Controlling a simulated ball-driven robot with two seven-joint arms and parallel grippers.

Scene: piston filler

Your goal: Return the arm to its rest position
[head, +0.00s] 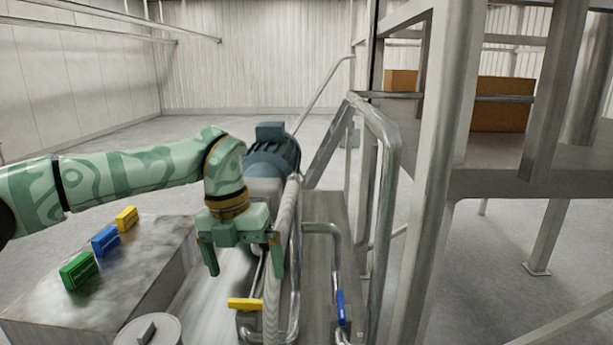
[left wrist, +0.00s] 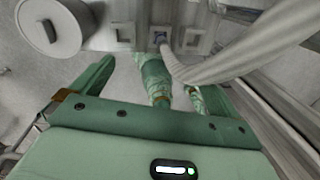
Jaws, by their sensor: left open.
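My left arm (head: 130,170) reaches in from the left, bent down at the wrist. My left gripper (head: 245,274) points downward, open, with nothing seen between its fingers. It hangs above the filler area, beside the ribbed hose (head: 285,245) and behind the yellow-handled valve (head: 245,304) in the picture. In the left wrist view my open fingers (left wrist: 158,78) show, with the hose (left wrist: 230,70) beyond them. I cannot tell whether a finger touches the hose. My right gripper is not in view.
A grey block (head: 150,275) at left bears green (head: 79,270), blue (head: 106,241) and yellow (head: 126,219) boxes. A lidded round container (head: 148,332) stands in front. Floor behind is clear.

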